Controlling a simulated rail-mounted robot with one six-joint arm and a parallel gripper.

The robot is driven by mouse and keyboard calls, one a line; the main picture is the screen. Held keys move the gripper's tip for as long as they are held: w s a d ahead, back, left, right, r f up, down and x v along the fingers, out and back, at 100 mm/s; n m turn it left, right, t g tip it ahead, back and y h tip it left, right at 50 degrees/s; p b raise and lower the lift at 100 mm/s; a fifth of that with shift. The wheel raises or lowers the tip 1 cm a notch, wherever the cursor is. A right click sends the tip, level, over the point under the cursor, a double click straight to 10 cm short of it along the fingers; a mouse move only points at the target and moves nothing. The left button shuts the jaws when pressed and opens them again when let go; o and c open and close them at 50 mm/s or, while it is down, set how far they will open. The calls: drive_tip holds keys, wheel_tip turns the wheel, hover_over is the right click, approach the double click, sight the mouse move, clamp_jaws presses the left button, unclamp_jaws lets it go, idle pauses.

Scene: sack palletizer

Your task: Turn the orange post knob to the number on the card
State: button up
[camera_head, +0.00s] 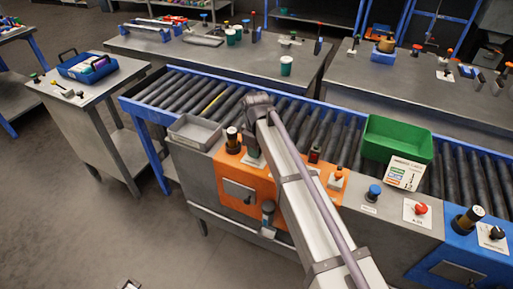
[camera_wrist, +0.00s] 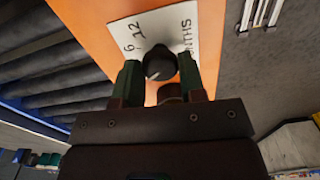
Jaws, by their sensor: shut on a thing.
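The black round knob (camera_wrist: 160,62) stands on a white dial plate (camera_wrist: 128,32) on the orange post panel (camera_wrist: 85,14) in the wrist view. The plate shows 6, 12 and part of the word MONTHS; the rest is hidden. A small pale mark shows on the knob's near side. My gripper (camera_wrist: 160,72) has its green-sided fingers on either side of the knob, shut on it. In the head view the orange post (camera_head: 262,187) is partly behind my arm, which hides the knob. A white printed card (camera_head: 404,175) leans at the green bin; its number is too small to read.
A roller conveyor (camera_head: 340,135) runs behind the post. A grey tray (camera_head: 195,132) is left of the post, a green bin (camera_head: 398,138) right. Other controls nearby include a blue knob (camera_head: 374,192), a red knob (camera_head: 420,208) and a black-topped post (camera_head: 233,140).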

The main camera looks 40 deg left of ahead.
drive_tip(key=m, duration=0.4)
drive_tip(key=shift+m, duration=0.3)
drive_tip(key=m, duration=0.9)
drive_tip(key=shift+m, duration=0.4)
drive_tip(key=m, duration=0.4)
drive_tip(key=shift+m, duration=0.3)
drive_tip(key=o, duration=0.9)
